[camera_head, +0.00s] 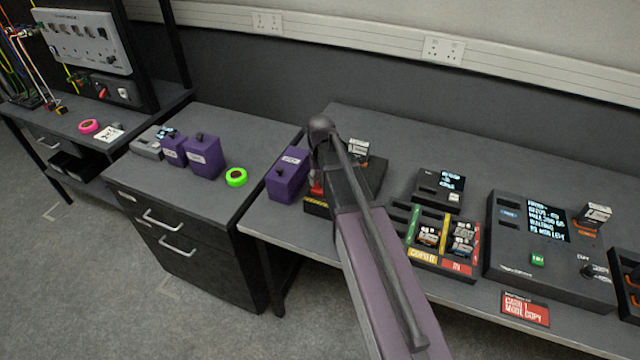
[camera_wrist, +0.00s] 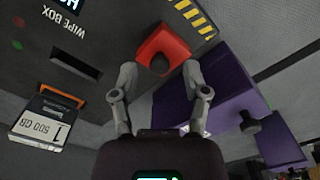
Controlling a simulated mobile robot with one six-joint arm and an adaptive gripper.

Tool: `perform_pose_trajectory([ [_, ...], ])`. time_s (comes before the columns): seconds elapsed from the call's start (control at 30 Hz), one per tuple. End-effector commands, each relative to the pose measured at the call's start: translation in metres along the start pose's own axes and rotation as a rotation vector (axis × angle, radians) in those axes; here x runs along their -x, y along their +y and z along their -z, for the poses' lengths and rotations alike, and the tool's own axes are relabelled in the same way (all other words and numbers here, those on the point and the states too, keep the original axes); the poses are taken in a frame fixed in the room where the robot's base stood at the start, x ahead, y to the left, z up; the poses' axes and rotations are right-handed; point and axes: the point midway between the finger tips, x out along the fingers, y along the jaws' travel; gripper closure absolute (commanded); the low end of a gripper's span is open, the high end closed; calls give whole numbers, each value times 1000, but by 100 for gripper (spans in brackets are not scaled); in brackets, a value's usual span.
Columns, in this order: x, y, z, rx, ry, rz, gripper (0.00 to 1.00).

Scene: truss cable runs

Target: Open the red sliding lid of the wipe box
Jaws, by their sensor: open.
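The wipe box (camera_wrist: 85,70) is a dark box whose label reads upside down in the wrist view. Its red sliding lid (camera_wrist: 177,42) carries a dark round knob (camera_wrist: 159,63) and lies beside a yellow-black striped strip. My gripper (camera_wrist: 160,75) is open, with one fingertip on either side of the knob in the picture; I see no clear contact. In the head view the wipe box (camera_head: 376,172) is largely hidden behind my arm. A sliver of the red lid (camera_head: 316,187) shows at its left, and my gripper is hidden there.
A purple box (camera_head: 287,175) with a black knob stands close left of the wipe box; it also shows in the wrist view (camera_wrist: 215,95). A 500 GB card (camera_wrist: 42,118) sits in a slot. A rack of coloured lanes (camera_head: 440,240) stands to the right.

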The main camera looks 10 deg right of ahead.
Motion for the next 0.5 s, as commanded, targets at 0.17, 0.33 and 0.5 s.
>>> perform_pose_trajectory([
  [0.17, -4, 0, 0, 0, 0, 0, 41],
  [0.33, -4, 0, 0, -1, 0, 0, 41],
  [0.5, -4, 0, 0, -1, 0, 0, 53],
])
